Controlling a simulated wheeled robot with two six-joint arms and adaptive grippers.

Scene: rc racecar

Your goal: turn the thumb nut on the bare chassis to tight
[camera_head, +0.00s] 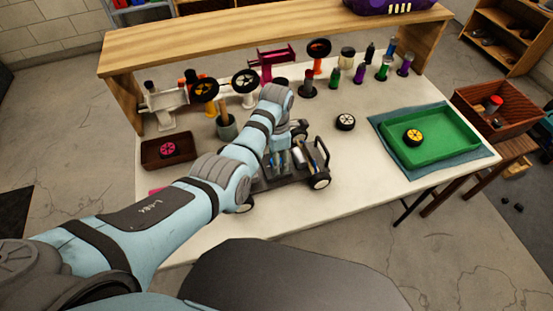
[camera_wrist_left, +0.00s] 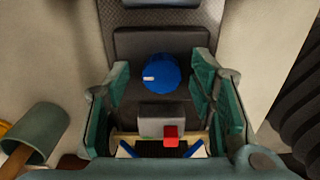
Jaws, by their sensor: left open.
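The bare chassis (camera_head: 318,165) stands on the white table, partly hidden behind my left arm. The thumb nut (camera_wrist_left: 161,74) is a round blue knob on a dark block of the chassis in the left wrist view. Its white mark points left. My left gripper (camera_wrist_left: 161,70) is open, with one teal finger on each side of the nut and a visible gap on both sides. In the head view my left gripper (camera_head: 279,160) is over the chassis, and the nut cannot be made out there. My right gripper is not in view.
A grey box with a red block (camera_wrist_left: 170,134) sits near the nut. A grey-green cup (camera_head: 227,128) stands left of my arm. A loose wheel (camera_head: 345,122) and green tray (camera_head: 447,145) lie to the right. Wheel stands and bottles line the back; the front right tabletop is clear.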

